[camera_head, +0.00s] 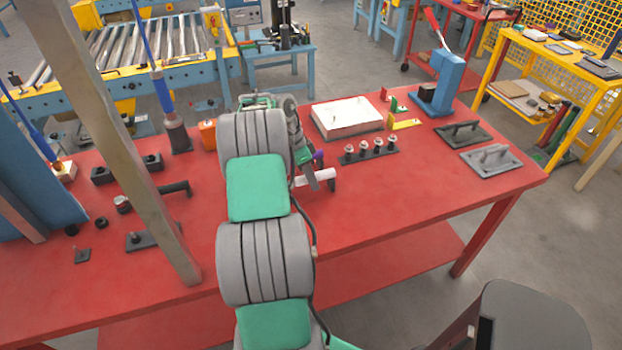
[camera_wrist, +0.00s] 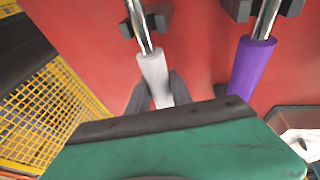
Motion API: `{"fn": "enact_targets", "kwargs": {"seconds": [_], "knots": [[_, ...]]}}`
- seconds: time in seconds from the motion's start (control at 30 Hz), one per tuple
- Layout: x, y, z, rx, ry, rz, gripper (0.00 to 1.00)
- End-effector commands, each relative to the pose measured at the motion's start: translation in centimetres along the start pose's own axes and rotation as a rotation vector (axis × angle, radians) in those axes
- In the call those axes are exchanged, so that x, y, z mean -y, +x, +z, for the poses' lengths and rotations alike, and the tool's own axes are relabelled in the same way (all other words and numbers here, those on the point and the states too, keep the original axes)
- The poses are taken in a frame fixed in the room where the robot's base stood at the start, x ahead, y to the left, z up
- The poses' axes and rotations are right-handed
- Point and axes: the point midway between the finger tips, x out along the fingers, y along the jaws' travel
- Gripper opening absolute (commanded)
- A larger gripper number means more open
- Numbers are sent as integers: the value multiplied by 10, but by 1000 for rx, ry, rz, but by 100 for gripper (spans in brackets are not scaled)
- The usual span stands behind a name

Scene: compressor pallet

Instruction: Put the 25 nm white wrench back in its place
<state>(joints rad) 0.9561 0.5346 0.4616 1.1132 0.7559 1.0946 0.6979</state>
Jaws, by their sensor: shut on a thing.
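The white wrench (camera_wrist: 153,76) has a white handle and a bare metal shaft. It also shows in the head view (camera_head: 318,177), just right of my arm. My gripper (camera_wrist: 160,90) has its two dark fingers on either side of the white handle, shut on it. In the wrist view the wrench's shaft runs between the sides of a black holder (camera_wrist: 157,17). I cannot tell whether it rests in the holder or is just above it. A purple-handled wrench (camera_wrist: 250,66) lies alongside to the right, its shaft at a similar black holder (camera_wrist: 290,6).
The red table (camera_head: 400,185) has free room at its front right. A white box (camera_head: 346,117), a rack of small fittings (camera_head: 370,150), a blue press (camera_head: 437,88) and grey plates (camera_head: 491,160) stand around. A slanted post (camera_head: 120,140) crosses the left side.

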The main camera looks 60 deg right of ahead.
Motion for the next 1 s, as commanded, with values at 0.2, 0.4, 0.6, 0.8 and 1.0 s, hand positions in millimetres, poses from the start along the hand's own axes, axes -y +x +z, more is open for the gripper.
{"fn": "enact_targets", "kwargs": {"seconds": [0.2,0.4,0.6,0.8,1.0], "knots": [[1,2,1,0,1,-2,28],[1,3,1,0,0,-1,45],[1,3,1,0,0,0,52],[1,-3,1,-1,0,0,52],[1,-43,0,-1,0,-2,52]]}}
